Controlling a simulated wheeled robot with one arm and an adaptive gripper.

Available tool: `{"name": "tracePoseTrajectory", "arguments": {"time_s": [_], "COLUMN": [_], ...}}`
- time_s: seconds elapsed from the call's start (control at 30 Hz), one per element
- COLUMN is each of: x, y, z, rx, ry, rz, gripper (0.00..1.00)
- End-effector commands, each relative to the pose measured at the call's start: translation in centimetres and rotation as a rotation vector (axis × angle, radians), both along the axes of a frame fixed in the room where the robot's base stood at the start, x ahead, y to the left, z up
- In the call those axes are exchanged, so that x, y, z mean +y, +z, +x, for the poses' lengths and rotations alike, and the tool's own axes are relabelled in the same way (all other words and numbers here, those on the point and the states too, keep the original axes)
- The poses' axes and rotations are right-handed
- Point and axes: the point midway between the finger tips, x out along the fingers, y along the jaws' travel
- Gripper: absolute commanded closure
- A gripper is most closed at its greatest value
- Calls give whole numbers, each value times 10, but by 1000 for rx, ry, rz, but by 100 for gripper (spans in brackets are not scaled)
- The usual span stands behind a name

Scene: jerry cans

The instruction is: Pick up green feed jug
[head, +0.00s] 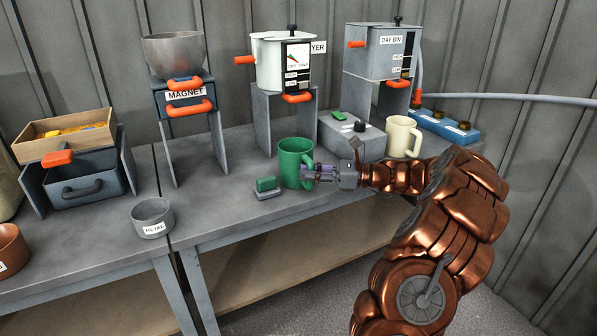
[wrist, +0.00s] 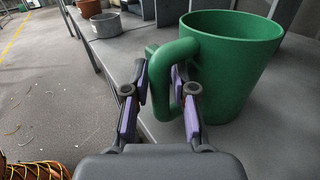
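The green feed jug (head: 294,160) is a tapered green mug with a side handle. It stands upright on the grey bench. In the wrist view the jug (wrist: 235,65) fills the upper right, with its handle toward my gripper. My gripper (head: 312,173) is at the jug's right side in the head view. In the wrist view my gripper (wrist: 160,78) has one finger outside the handle and one inside its loop, both close against it. The fingers lean inward around the handle; the inner finger is partly hidden. The jug appears to rest on the bench.
A green-topped block (head: 267,186) lies left of the jug. A cream mug (head: 402,137) and a grey box (head: 352,135) stand behind to the right. A grey METAL bowl (head: 153,217) is at the front left.

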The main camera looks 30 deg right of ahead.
Motion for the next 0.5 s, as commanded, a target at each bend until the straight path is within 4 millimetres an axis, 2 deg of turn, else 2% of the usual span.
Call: {"name": "tracePoseTrajectory", "arguments": {"time_s": [0.17, 0.4, 0.5], "x": [0, 0, 0], "y": [1, 0, 0], "z": [0, 0, 0], "rx": [0, 0, 0], "ry": [0, 1, 1], "rz": [0, 0, 0], "gripper": [75, 100, 100]}}
